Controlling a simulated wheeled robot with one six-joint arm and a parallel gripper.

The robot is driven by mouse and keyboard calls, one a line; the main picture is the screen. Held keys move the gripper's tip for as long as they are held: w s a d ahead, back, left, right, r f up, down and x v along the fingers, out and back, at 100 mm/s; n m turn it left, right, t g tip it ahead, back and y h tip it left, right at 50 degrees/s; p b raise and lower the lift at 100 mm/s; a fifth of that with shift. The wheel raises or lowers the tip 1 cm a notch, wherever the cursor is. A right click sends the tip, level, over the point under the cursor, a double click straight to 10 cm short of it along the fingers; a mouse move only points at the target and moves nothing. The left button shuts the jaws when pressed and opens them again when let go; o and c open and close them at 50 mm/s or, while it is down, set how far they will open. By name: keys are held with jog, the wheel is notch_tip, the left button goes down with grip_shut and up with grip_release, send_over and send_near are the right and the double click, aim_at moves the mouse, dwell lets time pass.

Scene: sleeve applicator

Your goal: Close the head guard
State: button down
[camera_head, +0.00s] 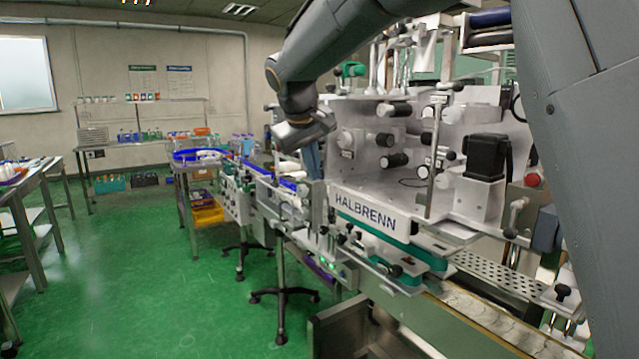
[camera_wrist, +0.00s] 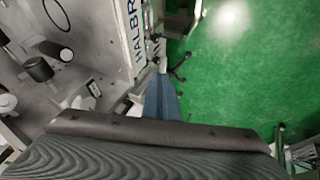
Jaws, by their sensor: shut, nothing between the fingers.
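The sleeve applicator (camera_head: 365,213) is a grey-white machine marked HALBRENN, at centre right of the head view. Its face carries several black and white rollers and knobs, and all of these show uncovered. I cannot clearly make out a head guard or its edge in either view. My gripper (camera_head: 312,160) is at the left end of the machine's upper part, pointing down, with its fingers partly hidden by the wrist. In the wrist view its blue-grey fingers (camera_wrist: 161,98) are together and empty, beside the lettered panel (camera_wrist: 130,38). I cannot tell if they touch the machine.
A conveyor (camera_head: 480,310) runs along the machine's front at lower right. A blue-rimmed round table (camera_head: 198,156) stands beyond its left end. A side bench (camera_head: 25,180) is at far left. The green floor (camera_head: 150,265) between is clear, apart from star-shaped stand feet (camera_head: 283,296).

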aim_at(328, 173)
notch_tip(328, 173, up, 3)
jog(key=w+a, duration=0.1)
jog(key=a, duration=0.2)
jog(key=w+d+f+p, duration=0.4)
jog(key=w+f, duration=0.3)
jog(key=w, duration=0.2)
jog(key=shift+d+f+t, duration=0.2)
jog(key=shift+t, duration=0.2)
jog(key=shift+w+d+f+m+h, duration=0.1)
jog(key=shift+w+d+m+h, duration=0.25)
jog(key=shift+w+d, duration=0.75)
jog(key=shift+d, duration=0.25)
jog(key=shift+r, duration=0.2)
